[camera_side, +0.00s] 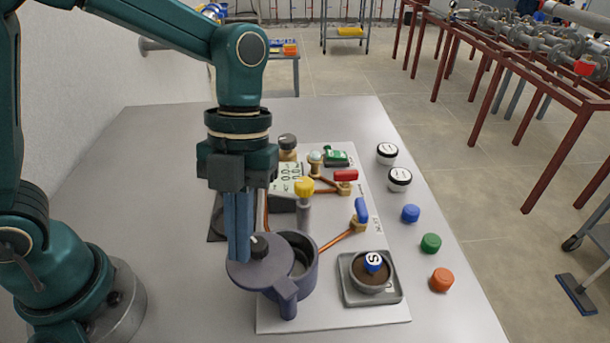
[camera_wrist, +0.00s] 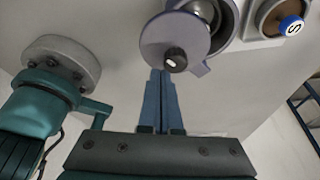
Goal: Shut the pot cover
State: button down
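The grey-purple pot (camera_side: 314,268) stands on the white board, with its round mouth partly uncovered. Its flat round cover (camera_side: 250,274) is swung to the left of the mouth and overlaps only part of it. A dark knob (camera_side: 259,246) with a white mark stands on the cover. In the wrist view, the cover (camera_wrist: 158,42) and knob (camera_wrist: 175,60) lie just beyond my fingertips, with the pot (camera_wrist: 230,22) behind to the right. My gripper (camera_side: 239,258) points down beside the knob, on its left in the side view. Its blue fingers (camera_wrist: 162,74) are together and empty. Whether they touch the cover or knob is unclear.
A square tray (camera_side: 394,292) with a brown round piece and blue "S" cap (camera_side: 373,262) sits right of the pot. Valves with blue (camera_side: 361,210), yellow (camera_side: 304,187) and red (camera_side: 346,175) handles stand behind. Loose caps line the table's right side. The table's left is clear.

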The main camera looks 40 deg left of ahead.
aim_at(273, 246)
jog(key=shift+w, duration=1.3)
jog(key=shift+w+d+m+y, duration=0.2)
jog(key=shift+w+m, duration=0.25)
jog(key=shift+m, duration=0.3)
jog(key=shift+w+d+m+y, duration=0.2)
jog(key=shift+w+m, duration=0.2)
jog(key=shift+m, duration=0.35)
jog(key=shift+w+d, duration=0.1)
